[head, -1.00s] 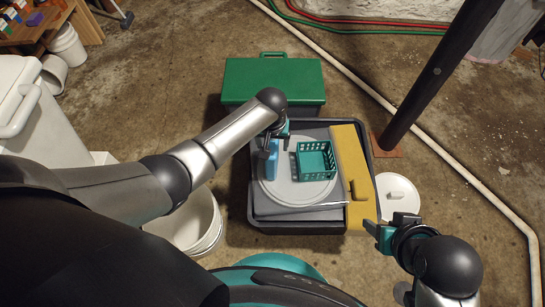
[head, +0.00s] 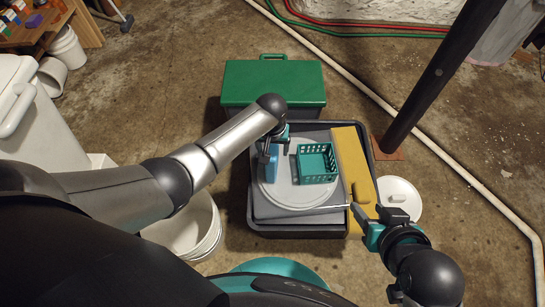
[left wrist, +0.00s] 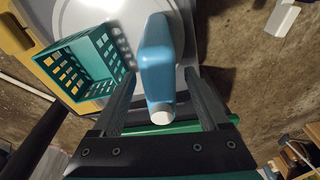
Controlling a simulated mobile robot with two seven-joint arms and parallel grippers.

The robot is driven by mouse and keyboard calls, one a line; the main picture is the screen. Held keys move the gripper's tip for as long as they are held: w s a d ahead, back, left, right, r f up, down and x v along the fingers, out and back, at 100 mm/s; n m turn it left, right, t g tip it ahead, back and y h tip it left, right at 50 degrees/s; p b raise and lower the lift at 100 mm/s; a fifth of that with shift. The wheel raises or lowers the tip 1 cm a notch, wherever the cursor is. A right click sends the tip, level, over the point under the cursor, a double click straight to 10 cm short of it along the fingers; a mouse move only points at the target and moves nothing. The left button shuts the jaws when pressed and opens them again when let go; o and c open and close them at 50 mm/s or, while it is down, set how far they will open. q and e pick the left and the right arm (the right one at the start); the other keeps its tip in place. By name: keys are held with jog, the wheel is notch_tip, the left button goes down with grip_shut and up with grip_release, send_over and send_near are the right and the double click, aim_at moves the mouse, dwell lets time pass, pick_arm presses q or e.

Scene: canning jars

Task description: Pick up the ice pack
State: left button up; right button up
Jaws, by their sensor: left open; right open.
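The ice pack (head: 271,163) is a light blue slab with a white cap, standing on the round light grey lid at the left of the teal basket. In the left wrist view the ice pack (left wrist: 157,65) lies between the two fingers, its white cap toward the gripper. My left gripper (head: 267,150) is open around it from above, with a gap on each side. It also shows in the left wrist view (left wrist: 163,92). My right gripper (head: 360,211) is open and empty by the yellow piece's near end.
The teal basket (head: 317,163) stands close right of the ice pack on the round lid (head: 300,203). A dark tub (head: 285,229) surrounds them, with a green box (head: 273,82) behind. A yellow piece (head: 347,150) lies along the right. A black post (head: 430,85) rises at right.

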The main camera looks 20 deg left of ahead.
pick_arm(q)
jog(key=shift+f, duration=0.2)
dwell(0.3)
jog(key=shift+c, duration=0.3)
grip_shut()
dwell(1.0)
